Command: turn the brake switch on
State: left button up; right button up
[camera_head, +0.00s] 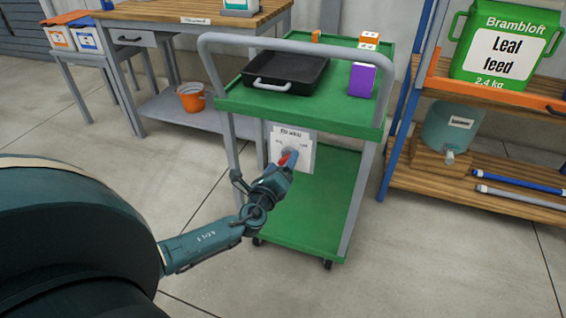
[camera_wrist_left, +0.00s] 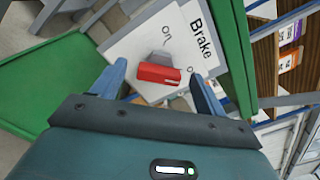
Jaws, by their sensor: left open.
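The brake switch is a red knob (camera_wrist_left: 158,73) on a white plate (camera_wrist_left: 128,40) marked "Brake". In the left wrist view a label "On" (camera_wrist_left: 167,35) shows, and a second label near the right finger is partly hidden. A pale mark sits toward the knob's right end, on the side of the partly hidden label. In the head view the plate (camera_head: 305,158) hangs under the cart's top tray. My left gripper (camera_head: 282,170) is open at the plate, with a finger on either side of the knob. I cannot tell whether they touch it. My right gripper is not in view.
The green cart (camera_head: 335,230) carries a black tray (camera_head: 290,72), a purple box (camera_head: 361,80) and small orange items. Its grey handle (camera_head: 290,42) rises above the gripper. A shelf rack (camera_head: 400,110) stands right, a workbench (camera_head: 165,14) behind left.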

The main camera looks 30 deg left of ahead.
pick_arm(q)
jog(key=shift+x, duration=0.8)
jog(key=shift+c, duration=0.2)
jog(key=c, duration=0.9)
